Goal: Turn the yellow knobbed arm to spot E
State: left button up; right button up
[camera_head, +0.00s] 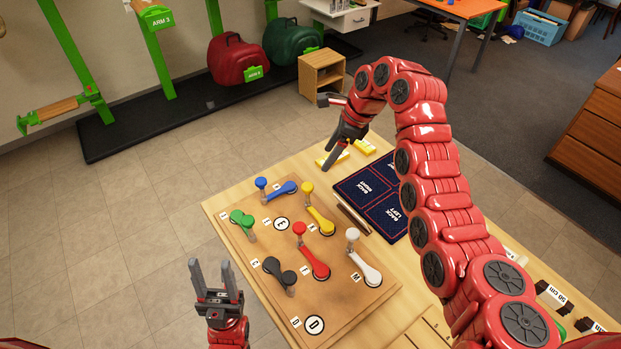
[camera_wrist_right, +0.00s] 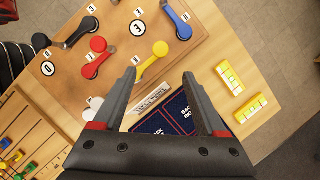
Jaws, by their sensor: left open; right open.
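The yellow knobbed arm (camera_head: 318,216) lies on the brown board (camera_head: 245,240), its knob at the far end and its round base nearer the camera. It also shows in the right wrist view (camera_wrist_right: 152,60), just beyond the fingertips. The round E mark (camera_head: 281,223) is left of the yellow arm, apart from its knob; it also shows in the right wrist view (camera_wrist_right: 137,28). My right gripper (camera_head: 335,158) is open and empty, above the table beyond the board's far edge. My left gripper (camera_head: 211,268) is open and empty, left of the board.
Blue (camera_head: 278,188), green (camera_head: 243,223), red (camera_head: 312,256), black (camera_head: 281,273) and white (camera_head: 365,264) arms share the board. A round D mark (camera_head: 315,325) is at its near end. A dark blue mat (camera_head: 376,192) and yellow blocks (camera_head: 364,147) lie beyond the board.

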aim_at(308, 186)
jog(key=p+x, duration=0.3)
jog(key=x, duration=0.8)
jog(key=shift+d+f, duration=0.1)
jog(key=shift+x, duration=1)
jog(key=shift+c, duration=0.3)
grip_shut()
